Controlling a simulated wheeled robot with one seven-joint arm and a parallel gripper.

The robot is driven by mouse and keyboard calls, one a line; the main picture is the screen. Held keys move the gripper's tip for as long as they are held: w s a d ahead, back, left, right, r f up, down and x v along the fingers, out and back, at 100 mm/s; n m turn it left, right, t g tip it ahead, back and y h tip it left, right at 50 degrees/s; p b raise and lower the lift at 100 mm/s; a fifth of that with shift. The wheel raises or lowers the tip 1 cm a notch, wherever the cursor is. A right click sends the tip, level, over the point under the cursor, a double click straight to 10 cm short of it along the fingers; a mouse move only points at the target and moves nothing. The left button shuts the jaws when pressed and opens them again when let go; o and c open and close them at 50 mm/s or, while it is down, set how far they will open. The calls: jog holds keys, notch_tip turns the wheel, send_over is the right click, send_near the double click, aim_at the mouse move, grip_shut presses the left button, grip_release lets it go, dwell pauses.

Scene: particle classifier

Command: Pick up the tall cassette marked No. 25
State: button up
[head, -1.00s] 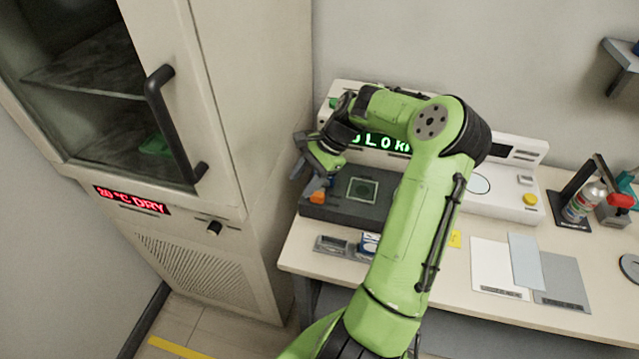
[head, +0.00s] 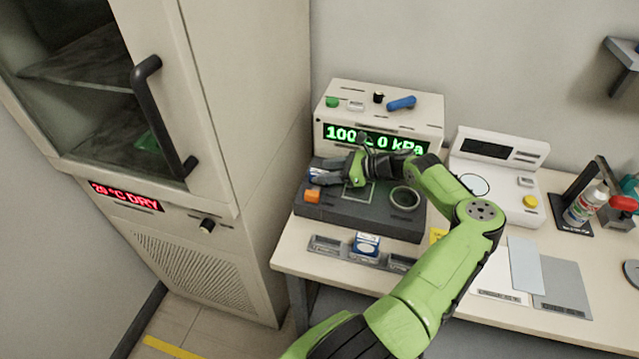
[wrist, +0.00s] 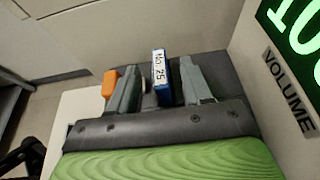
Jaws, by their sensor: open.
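The tall cassette marked No. 25 (wrist: 160,72) is blue with a white label and stands between my two fingers in the wrist view. My gripper (wrist: 158,84) is open, with one finger on each side of the cassette. A gap shows on the left side; contact on the right is hard to judge. In the head view my gripper (head: 328,172) is low over the left end of the dark grey base (head: 345,212) of the display unit. A small blue and white patch shows at its fingers, mostly hidden by them.
An orange block (head: 312,195) sits close in front of my gripper. The display unit (head: 335,104) stands close behind. A blue and white box (head: 366,244) sits in a low grey rack (head: 325,246) at the bench front. The tall cabinet (head: 255,150) is to the left.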

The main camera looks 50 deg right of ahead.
aim_at(320, 172)
jog(key=x, duration=0.5)
jog(key=shift+f+b, duration=0.1)
jog(key=shift+b, duration=0.3)
grip_shut()
